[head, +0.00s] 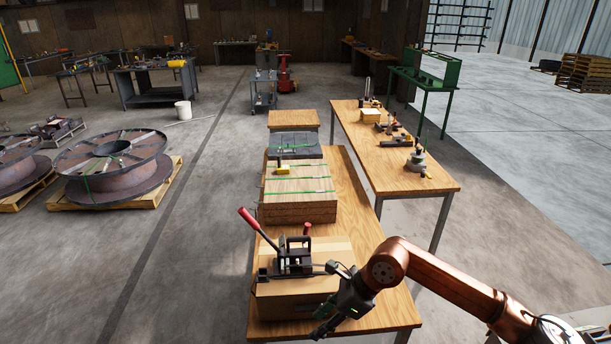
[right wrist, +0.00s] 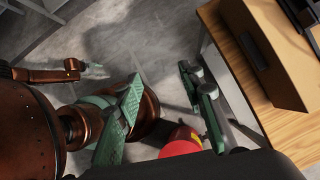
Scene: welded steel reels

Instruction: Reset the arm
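My right gripper (head: 338,305) reaches in from the right on a copper-coloured arm, at the front right of a cardboard box on the wooden bench. In the right wrist view its two green fingers (right wrist: 162,112) are well apart with nothing held between them. The box edge is to the right of the fingers there. My left gripper does not show in the head view. A small copper and grey part at the left of the right wrist view may belong to my left arm, but I cannot be sure.
A strapping tool with a red handle (head: 291,258) sits on the cardboard box (head: 300,300) on the near bench (head: 345,200). Strapped wooden boards (head: 298,205) lie behind it. A second bench (head: 425,178) stands right. Large steel reels (head: 112,160) rest on pallets left. Floor between is clear.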

